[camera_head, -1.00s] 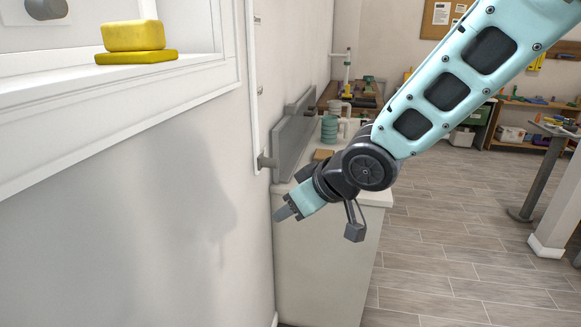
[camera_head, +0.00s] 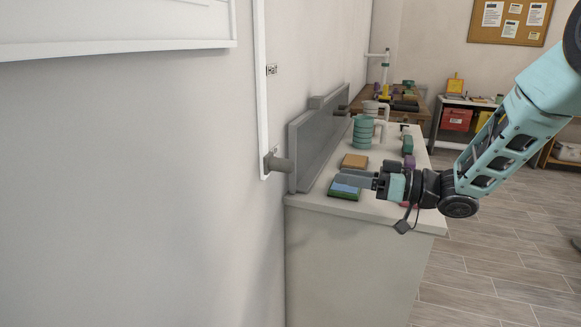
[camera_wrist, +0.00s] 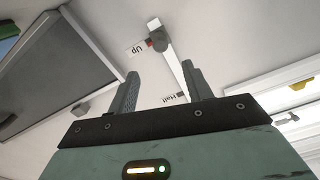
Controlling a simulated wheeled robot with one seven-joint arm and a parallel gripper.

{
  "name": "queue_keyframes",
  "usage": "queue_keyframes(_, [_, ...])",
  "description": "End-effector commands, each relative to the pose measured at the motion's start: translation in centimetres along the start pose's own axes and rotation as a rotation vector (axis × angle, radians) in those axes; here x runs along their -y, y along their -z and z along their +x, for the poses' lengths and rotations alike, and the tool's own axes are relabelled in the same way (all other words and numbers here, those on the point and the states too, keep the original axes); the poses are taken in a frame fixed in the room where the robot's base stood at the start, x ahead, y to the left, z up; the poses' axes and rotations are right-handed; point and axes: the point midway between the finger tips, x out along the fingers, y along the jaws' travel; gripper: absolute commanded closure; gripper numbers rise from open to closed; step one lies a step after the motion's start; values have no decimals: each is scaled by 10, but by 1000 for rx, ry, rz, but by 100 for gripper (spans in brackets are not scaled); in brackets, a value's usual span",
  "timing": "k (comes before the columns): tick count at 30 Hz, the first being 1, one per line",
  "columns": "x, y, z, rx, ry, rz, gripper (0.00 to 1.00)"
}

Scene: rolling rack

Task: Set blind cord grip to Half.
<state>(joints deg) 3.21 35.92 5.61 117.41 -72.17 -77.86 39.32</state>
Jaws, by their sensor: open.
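The blind cord grip (camera_head: 280,163) is a grey knob at the bottom of a white vertical track (camera_head: 261,100) on the wall in the head view. A Half label (camera_head: 271,70) is beside the track, well above the grip. Another small label just above the grip is unreadable. My gripper (camera_head: 338,181) is open and empty, right of the grip and apart from it, pointing left over the counter. In the wrist view, the track (camera_wrist: 174,65) shows beyond the open fingers, with an Up label (camera_wrist: 137,49) and the Half label (camera_wrist: 175,98).
A grey panel (camera_head: 317,135) stands along the wall just right of the grip. The white counter (camera_head: 390,215) holds a green-blue block (camera_head: 345,190), an orange block (camera_head: 354,161) and a teal cup (camera_head: 362,132).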

Motion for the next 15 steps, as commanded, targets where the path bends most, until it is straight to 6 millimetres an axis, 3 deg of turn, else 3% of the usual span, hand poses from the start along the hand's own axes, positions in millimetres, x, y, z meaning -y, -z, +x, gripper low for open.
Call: queue_keyframes(15, [1,0,108,1,1,-1,50])
